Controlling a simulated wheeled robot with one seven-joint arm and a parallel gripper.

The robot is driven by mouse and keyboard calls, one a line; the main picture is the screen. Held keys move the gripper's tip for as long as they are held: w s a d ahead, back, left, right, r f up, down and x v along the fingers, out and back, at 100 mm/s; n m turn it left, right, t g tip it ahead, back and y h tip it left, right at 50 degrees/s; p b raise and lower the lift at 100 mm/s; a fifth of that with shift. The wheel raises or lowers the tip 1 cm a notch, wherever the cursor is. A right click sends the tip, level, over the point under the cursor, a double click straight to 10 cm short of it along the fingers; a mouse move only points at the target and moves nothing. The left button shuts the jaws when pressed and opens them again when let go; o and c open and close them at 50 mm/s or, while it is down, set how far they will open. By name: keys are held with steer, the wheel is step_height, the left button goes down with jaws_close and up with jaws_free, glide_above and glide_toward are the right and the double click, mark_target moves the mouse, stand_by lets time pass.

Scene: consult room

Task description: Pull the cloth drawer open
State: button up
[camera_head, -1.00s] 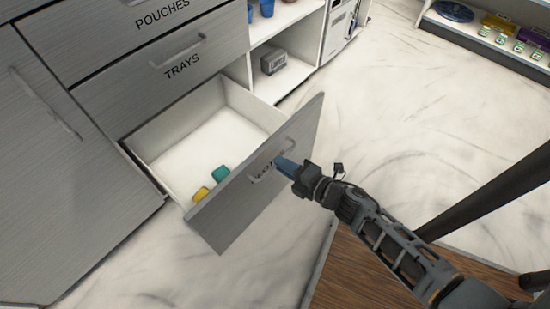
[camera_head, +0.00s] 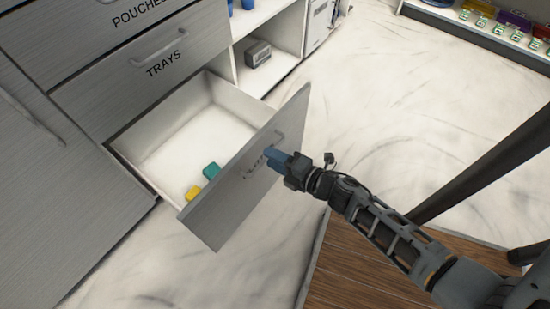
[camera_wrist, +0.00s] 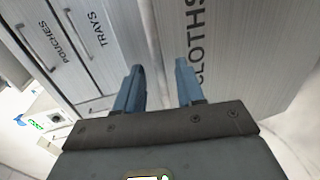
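The cloth drawer (camera_head: 220,215) is the lowest drawer of the grey cabinet. It stands far out, and its pale inside shows a green item (camera_head: 211,170) and a yellow item (camera_head: 193,192) near its front. Its front also shows in the wrist view (camera_wrist: 240,50) with the label CLOTHS. A bar handle (camera_head: 245,176) is on that front, partly covered by my gripper. My gripper (camera_head: 268,155) is at the drawer front by the handle. In the wrist view its blue fingers (camera_wrist: 158,68) are apart, with no handle visible between them. Contact with the handle cannot be told.
Shut drawers marked TRAYS (camera_head: 150,85) and POUCHES (camera_head: 110,40) are above. Open shelves with a grey box (camera_head: 258,54) stand behind. A shelf with coloured items (camera_head: 510,24) is at top right. Pale floor (camera_head: 370,90) is clear beyond the drawer.

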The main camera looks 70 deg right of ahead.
steer(key=v, duration=0.7)
steer(key=shift+s+p, duration=0.35)
steer(key=shift+a, duration=0.15)
steer(key=s+a+r+m+y, duration=0.1)
steer(key=s+a+r+m, duration=0.1)
steer(key=a+r+m, duration=0.45)
steer(key=s+a+r+m+y, duration=0.2)
steer(key=s+a+r+m, duration=0.15)
steer(key=r, duration=0.65)
steer(key=s+a+r+m+y, duration=0.1)
steer(key=s+a+r+m, duration=0.1)
steer(key=a+r+m, duration=0.45)
step_height(320, 180, up, 19)
steer(key=d+n+p, duration=0.1)
steer(key=d+p, duration=0.1)
steer(key=p, duration=1.6)
steer(key=shift+w+n, duration=0.25)
steer(key=shift+n, duration=0.1)
